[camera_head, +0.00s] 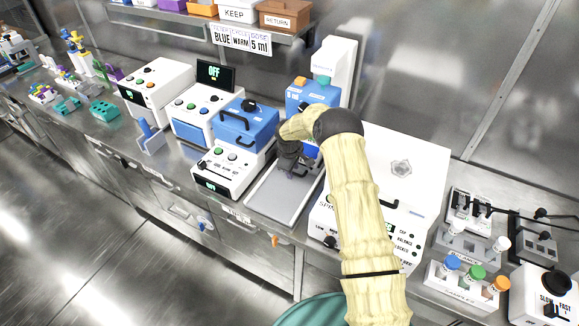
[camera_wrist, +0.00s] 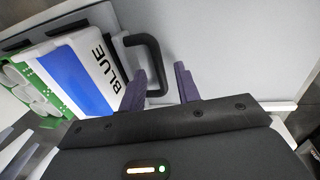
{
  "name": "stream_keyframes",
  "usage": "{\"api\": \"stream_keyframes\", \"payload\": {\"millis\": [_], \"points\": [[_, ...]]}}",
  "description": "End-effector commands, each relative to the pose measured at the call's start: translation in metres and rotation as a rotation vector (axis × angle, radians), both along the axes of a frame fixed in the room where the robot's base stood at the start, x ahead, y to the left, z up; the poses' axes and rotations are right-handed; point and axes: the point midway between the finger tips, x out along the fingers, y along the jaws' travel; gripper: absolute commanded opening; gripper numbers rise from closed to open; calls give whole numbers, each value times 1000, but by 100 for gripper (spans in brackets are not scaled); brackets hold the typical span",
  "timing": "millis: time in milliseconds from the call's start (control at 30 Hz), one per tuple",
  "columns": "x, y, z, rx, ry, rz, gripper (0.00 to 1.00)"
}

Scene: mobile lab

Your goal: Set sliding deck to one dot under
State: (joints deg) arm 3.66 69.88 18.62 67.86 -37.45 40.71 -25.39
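The sliding deck, seemingly the long pale grey tray (camera_head: 275,197), extends toward the counter front beneath a blue and white unit (camera_head: 297,97) in the head view. No dot marks can be made out. My gripper (camera_head: 292,165) is low over the deck's far part, partly hidden by my arm. In the wrist view, my gripper's two purple fingers (camera_wrist: 160,88) are apart. A black D-shaped handle (camera_wrist: 156,62) shows between them, with no clear contact on both sides. Left of the handle is a blue and white block (camera_wrist: 85,75) labelled BLUE.
A white instrument with a blue lidded top (camera_head: 245,128) stands close left of the deck. A white centrifuge-like machine (camera_head: 405,175) with a raised lid stands right. Capped bottles (camera_head: 470,275) are farther right. A shelf (camera_head: 215,22) hangs above. The floor in front is clear.

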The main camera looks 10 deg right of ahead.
Motion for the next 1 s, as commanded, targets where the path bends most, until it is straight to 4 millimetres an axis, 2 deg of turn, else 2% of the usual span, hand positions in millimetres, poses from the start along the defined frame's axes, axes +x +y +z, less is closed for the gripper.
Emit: {"api": "stream_keyframes", "payload": {"millis": [167, 367, 1000], "points": [[0, 1, 9, 0, -2, 0, 33], [-4, 2, 35, -1, -3, -2, 33], [-21, 14, 155, 1, -3, -3, 33]]}}
